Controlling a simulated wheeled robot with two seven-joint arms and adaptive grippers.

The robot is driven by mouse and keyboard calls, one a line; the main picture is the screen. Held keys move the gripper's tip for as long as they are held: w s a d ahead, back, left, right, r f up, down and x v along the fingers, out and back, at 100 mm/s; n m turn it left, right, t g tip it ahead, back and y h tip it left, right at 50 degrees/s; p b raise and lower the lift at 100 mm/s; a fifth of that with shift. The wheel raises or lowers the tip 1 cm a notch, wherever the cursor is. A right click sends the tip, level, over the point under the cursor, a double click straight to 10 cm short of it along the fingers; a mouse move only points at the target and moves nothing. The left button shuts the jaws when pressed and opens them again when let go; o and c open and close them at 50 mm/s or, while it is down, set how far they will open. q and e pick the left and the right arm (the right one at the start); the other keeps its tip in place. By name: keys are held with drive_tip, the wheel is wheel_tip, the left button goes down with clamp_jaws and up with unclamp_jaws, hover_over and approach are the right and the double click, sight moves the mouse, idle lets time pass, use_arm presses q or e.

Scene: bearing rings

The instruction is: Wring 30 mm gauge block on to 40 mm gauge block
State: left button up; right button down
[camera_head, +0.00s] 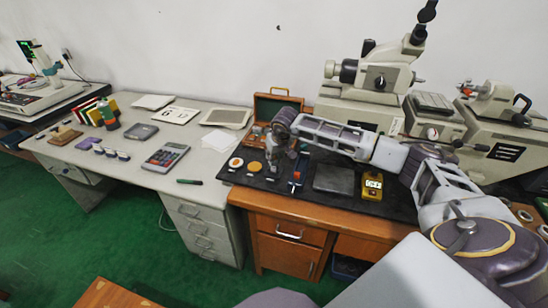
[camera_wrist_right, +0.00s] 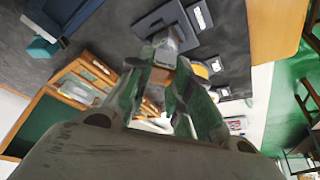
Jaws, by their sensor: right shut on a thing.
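My right gripper (camera_head: 272,174) points down over the dark mat, in front of the open wooden case (camera_head: 277,106). In the right wrist view its fingers (camera_wrist_right: 163,62) are shut on a small pale grey block (camera_wrist_right: 166,42), which I take for a gauge block; its size marking cannot be read. A flat dark grey piece (camera_wrist_right: 158,18) lies on the mat just beyond the held block. I cannot tell whether the two touch. The wooden case (camera_wrist_right: 88,75) with its compartments lies to the left in that view. I cannot pick out the other gauge block for sure. My left gripper is not in view.
On the mat are a white-centred disc (camera_head: 235,162), an orange disc (camera_head: 254,168), a grey plate (camera_head: 333,179) and a yellow device (camera_head: 372,186). Large measuring machines (camera_head: 372,95) stand behind. A calculator (camera_head: 165,157) lies on the grey desk to the left.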

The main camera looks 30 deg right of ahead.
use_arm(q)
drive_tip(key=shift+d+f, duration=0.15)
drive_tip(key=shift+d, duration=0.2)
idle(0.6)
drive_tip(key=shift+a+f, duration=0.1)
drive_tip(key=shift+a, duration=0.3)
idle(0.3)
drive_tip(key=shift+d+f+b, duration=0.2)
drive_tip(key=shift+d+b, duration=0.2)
use_arm(e)
drive_tip(key=shift+f, duration=0.3)
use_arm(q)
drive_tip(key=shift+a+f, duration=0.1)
use_arm(e)
drive_tip(key=shift+m, duration=0.3)
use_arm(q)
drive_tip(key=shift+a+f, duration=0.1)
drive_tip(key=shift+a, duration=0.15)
use_arm(e)
drive_tip(key=shift+s+m+h, duration=0.1)
drive_tip(key=shift+m+h, duration=0.2)
drive_tip(key=shift+m, duration=0.2)
use_arm(q)
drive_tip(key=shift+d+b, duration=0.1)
drive_tip(key=shift+b, duration=0.2)
use_arm(e)
drive_tip(key=shift+f+m, duration=0.1)
drive_tip(key=shift+m, duration=0.2)
